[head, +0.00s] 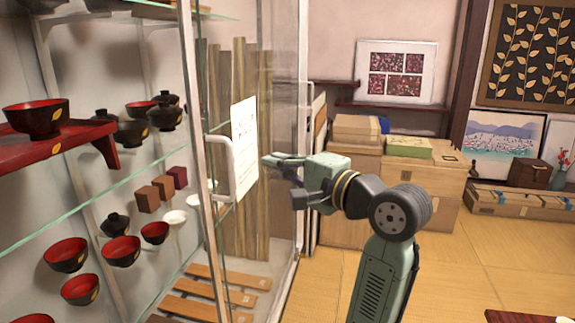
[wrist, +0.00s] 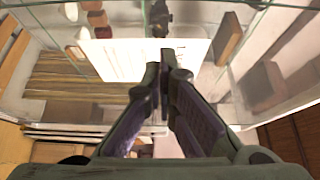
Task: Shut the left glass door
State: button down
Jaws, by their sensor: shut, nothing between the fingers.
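A glass door (head: 275,100) with a pale frame stands at the right of the display cabinet. A white curved handle (head: 219,165) is on its upright edge at the left. A white paper sheet (head: 244,146) with writing hangs by the handle; it also shows in the wrist view (wrist: 120,62). My gripper (head: 266,160) is just right of the sheet, pointing left toward the glass. In the wrist view my gripper (wrist: 164,62) has its fingertips together and empty, in front of the sheet. I cannot tell whether they touch the glass or how far the door stands open.
Glass shelves (head: 95,195) hold red and black bowls (head: 122,250), lidded bowls and small boxes. A red tray (head: 60,140) sits at the left. Cardboard boxes (head: 425,185) stand behind my arm. Tatami floor (head: 480,250) is clear at the right; a dark red table corner (head: 515,316) shows below.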

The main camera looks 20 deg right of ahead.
jog(key=shift+w+a+p, duration=0.2)
jog(key=shift+a, duration=0.6)
jog(key=shift+w+a+p, duration=0.25)
jog(key=shift+a, duration=0.55)
jog(key=shift+w+a+p, duration=0.2)
jog(key=shift+a, duration=0.6)
